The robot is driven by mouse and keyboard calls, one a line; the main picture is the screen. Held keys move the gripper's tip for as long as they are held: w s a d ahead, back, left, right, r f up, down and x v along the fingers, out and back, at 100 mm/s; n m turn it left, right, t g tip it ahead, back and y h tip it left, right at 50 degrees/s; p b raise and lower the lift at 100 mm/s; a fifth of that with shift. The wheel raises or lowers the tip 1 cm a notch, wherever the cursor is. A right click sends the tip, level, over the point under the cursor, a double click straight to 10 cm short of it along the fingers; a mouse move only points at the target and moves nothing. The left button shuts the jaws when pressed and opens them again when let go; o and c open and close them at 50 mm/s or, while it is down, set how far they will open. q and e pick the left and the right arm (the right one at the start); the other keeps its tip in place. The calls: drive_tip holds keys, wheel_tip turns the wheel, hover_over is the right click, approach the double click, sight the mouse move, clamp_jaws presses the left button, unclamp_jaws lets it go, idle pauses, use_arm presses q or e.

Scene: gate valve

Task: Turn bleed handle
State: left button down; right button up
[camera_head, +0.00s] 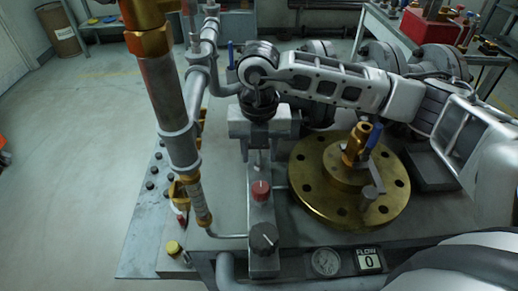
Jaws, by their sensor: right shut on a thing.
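My right gripper (258,152) points down over the grey panel strip left of the brass flange. Its fingers are close together, shut on a small metal part taken to be the bleed handle, which the gripper mostly hides. Below it on the same strip are a red knob (261,190) and a black knob (264,237). My left gripper is not in view.
A round brass flange (310,195) with a blue-handled valve (356,146) stands to the right. A vertical pipe (168,100) rises at the left. A gauge (326,262) and flow display (369,261) sit at the front. Open floor lies left.

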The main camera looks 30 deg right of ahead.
drive_tip(key=shift+r, duration=0.1)
drive_tip(key=o, duration=1)
wheel_tip(320, 180, up, 16)
drive_tip(key=shift+f, duration=0.1)
